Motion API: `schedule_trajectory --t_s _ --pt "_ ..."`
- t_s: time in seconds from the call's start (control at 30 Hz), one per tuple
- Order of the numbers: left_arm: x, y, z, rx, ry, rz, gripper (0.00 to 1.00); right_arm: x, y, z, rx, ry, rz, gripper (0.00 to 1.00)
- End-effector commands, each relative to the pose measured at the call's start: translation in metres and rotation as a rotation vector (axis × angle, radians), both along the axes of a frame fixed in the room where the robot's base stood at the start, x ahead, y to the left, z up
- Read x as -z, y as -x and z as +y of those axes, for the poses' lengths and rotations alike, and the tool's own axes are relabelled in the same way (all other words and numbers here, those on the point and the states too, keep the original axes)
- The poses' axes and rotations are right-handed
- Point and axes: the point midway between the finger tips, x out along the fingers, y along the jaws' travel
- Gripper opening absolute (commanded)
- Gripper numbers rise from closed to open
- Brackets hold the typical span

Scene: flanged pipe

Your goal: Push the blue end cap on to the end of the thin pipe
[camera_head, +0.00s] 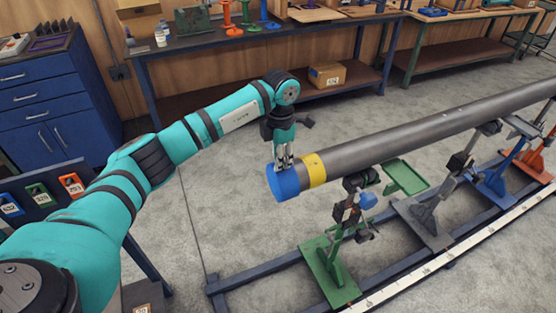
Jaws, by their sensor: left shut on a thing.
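The blue end cap (282,185) is at the near left end of the long grey pipe (400,131), in line with it. A short grey stretch shows between the cap and the yellow band (314,168). I cannot tell how far the cap sits over the pipe end. My left gripper (284,167) reaches down from above and is shut on the blue cap, its fingers at the cap's upper side. Only this one pipe is in view. My right gripper is not in view.
The pipe rests on several stands, including a green one (329,272) and a grey one (425,222), on a dark blue floor frame with a white measuring strip (452,255). Workbenches (200,45) line the wall. Floor left of the cap is clear.

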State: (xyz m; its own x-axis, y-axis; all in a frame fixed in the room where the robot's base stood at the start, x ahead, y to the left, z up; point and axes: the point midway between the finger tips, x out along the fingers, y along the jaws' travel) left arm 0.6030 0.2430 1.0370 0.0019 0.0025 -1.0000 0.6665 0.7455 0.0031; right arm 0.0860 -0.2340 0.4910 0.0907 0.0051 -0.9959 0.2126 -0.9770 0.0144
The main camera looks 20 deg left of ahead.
Motion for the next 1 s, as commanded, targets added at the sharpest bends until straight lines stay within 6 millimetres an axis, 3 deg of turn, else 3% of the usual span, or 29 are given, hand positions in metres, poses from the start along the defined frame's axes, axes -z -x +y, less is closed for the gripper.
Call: schedule_trajectory --t_s 0.8,0.83,1.0 --pt "-0.0002 -0.0068 -0.0063 0.0 0.0 0.0 0.0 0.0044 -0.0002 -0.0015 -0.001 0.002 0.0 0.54" --pt "-0.0002 -0.0067 -0.0063 0.0 0.0 0.0 0.16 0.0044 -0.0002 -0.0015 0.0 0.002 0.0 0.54" --pt "-0.0001 -0.0067 -0.0063 0.0 0.0 0.0 0.38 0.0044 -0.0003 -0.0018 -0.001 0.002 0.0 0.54"
